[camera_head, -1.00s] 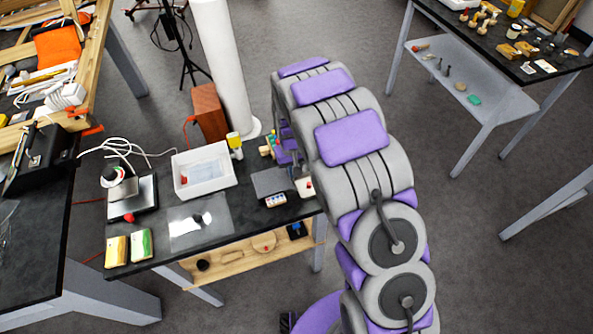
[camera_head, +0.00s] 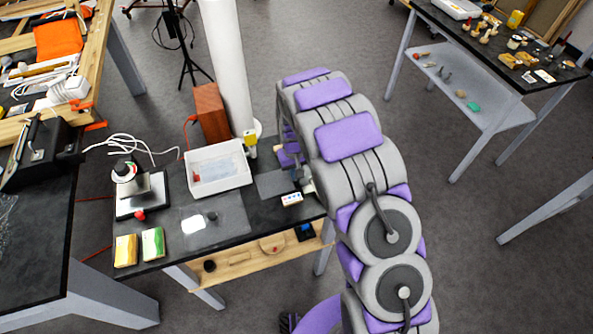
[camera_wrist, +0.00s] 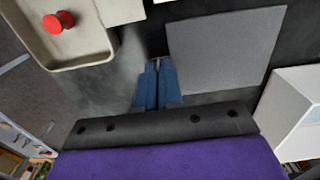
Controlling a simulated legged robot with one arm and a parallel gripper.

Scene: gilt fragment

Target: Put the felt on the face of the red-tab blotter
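A flat grey square sheet (camera_wrist: 225,45), which may be the felt, lies on the dark tabletop; it also shows in the head view (camera_head: 274,184). My gripper (camera_wrist: 158,66) has its blue fingers close together, beside the sheet's left edge in the wrist view. I see nothing between the fingers; whether they touch the sheet is unclear. In the head view my arm hides most of the gripper.
A white tray (camera_head: 218,183) stands left of the grey sheet. A small blue-and-white box (camera_head: 291,199) lies at the front edge. A wooden shelf (camera_head: 240,268) lies below.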

